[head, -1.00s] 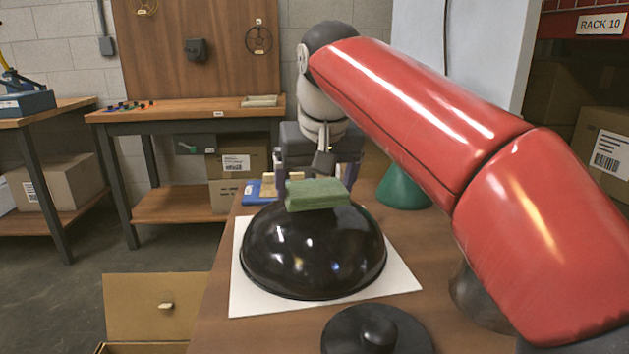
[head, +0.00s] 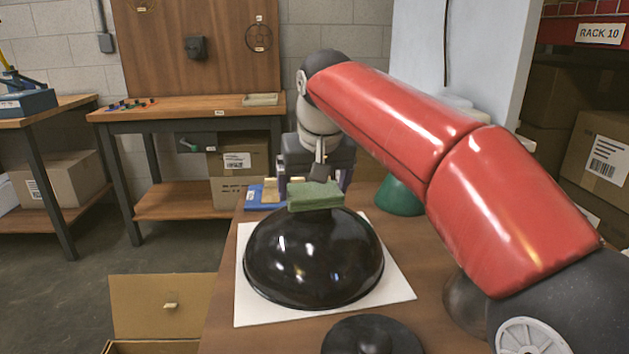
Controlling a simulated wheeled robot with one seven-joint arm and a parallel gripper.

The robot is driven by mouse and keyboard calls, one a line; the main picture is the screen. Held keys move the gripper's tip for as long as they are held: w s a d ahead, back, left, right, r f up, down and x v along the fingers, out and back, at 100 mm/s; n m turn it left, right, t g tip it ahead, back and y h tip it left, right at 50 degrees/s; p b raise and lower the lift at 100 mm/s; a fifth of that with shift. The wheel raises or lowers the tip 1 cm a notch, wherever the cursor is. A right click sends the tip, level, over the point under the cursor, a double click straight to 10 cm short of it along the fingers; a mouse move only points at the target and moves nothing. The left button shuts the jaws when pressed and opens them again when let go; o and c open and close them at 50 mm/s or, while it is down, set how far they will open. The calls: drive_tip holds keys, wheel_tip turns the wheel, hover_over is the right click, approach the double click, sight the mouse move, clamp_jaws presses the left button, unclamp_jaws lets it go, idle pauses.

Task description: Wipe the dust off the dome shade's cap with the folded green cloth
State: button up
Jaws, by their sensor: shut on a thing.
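The black dome shade (head: 313,262) sits dome-up on a white square sheet (head: 398,284) on the brown table. The folded green cloth (head: 314,196) is at the top of the dome, over its cap, which is hidden. My gripper (head: 318,182) is shut on the cloth from behind and above. The cloth appears to touch the dome's top. Its underside cannot be seen, and I cannot make out any dust from here.
A black round base (head: 371,337) lies at the table's front edge. A green cone-shaped shade (head: 400,196) stands behind right, near my arm. A blue item (head: 264,195) lies behind left. An open cardboard box (head: 157,306) is on the left, beside the table.

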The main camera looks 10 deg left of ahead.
drive_tip(key=shift+w+a, duration=0.2)
drive_tip(key=shift+w, duration=0.75)
drive_tip(key=shift+r, duration=2.95)
drive_tip(key=shift+a+r, duration=0.1)
drive_tip(key=shift+r, duration=1.4)
